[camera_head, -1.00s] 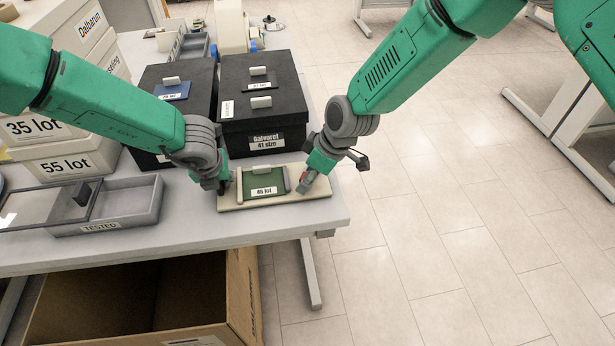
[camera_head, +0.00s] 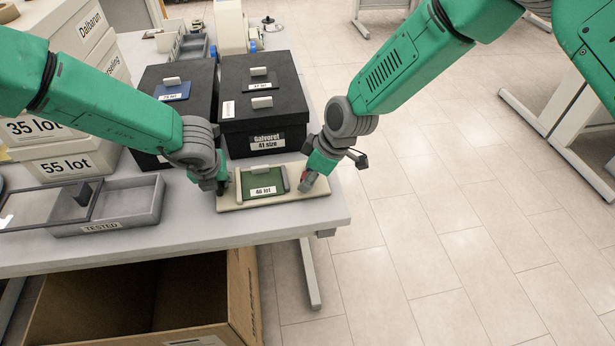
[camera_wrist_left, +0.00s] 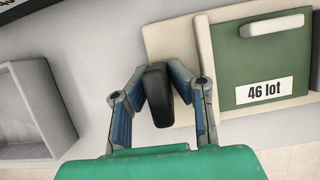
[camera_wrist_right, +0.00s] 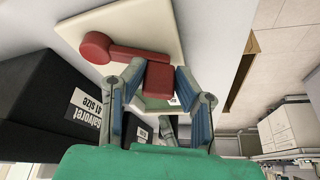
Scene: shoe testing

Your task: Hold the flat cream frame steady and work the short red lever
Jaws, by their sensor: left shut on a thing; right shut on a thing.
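The flat cream frame (camera_head: 275,200) lies near the front right of the grey table, with a green panel (camera_head: 265,181) labelled 46 lot on it. It also shows in the left wrist view (camera_wrist_left: 166,42). My left gripper (camera_head: 224,185) is shut on a black grip (camera_wrist_left: 158,95) at the frame's left side. The short red lever (camera_wrist_right: 130,53) has a round hub and a block at its end. My right gripper (camera_head: 306,184) is shut on that end block (camera_wrist_right: 158,80), at the frame's right side. In the head view the lever is mostly hidden by my gripper.
Black lidded boxes (camera_head: 265,98) stand right behind the frame. A grey tray (camera_head: 158,207) labelled TESTED lies to the left, with stacked white boxes (camera_head: 65,168) behind it. An open cardboard box (camera_head: 243,300) is below the table. The table's right edge is close to the frame.

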